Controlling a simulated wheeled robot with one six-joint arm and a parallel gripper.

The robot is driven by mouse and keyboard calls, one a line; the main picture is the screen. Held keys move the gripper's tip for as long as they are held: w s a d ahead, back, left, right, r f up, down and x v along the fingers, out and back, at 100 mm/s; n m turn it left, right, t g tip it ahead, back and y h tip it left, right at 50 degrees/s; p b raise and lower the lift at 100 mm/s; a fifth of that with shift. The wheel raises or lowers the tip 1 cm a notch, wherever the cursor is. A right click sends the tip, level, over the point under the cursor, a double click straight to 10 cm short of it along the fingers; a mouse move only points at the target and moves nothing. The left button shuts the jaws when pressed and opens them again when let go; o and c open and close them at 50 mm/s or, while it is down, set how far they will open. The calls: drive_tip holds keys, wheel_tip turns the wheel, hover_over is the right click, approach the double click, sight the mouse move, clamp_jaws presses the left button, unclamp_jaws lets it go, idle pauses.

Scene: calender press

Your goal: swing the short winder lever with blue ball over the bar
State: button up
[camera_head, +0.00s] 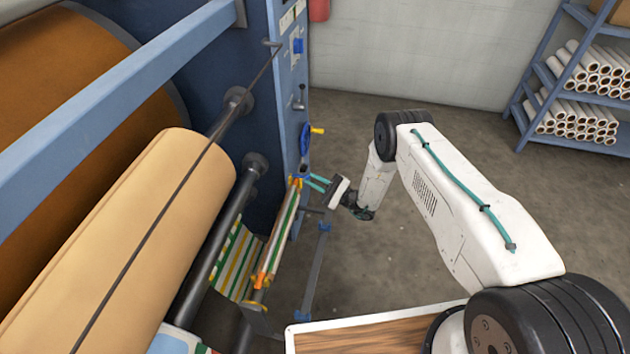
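My gripper (311,181) has two teal fingers, seen small near the middle of the picture. They point left at the edge of the blue press frame, with a narrow gap between them and nothing visible in it. A small blue part (298,172) sits just left of the fingertips, at the upper end of a striped roll; I cannot tell whether it is the lever's blue ball or whether the fingers touch it. The short lever itself is not clearly made out. A grey bar with blue ends (315,270) slopes below my gripper.
A blue handwheel with a yellow handle (305,138) and a grey lever (300,98) are on the frame above my gripper. A large tan roll (150,215) fills the left. A shelf of white rolls (585,85) stands back right. The floor behind my arm is open.

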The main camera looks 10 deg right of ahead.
drive_tip(key=o, duration=0.4)
drive_tip(key=shift+s+a, duration=0.1)
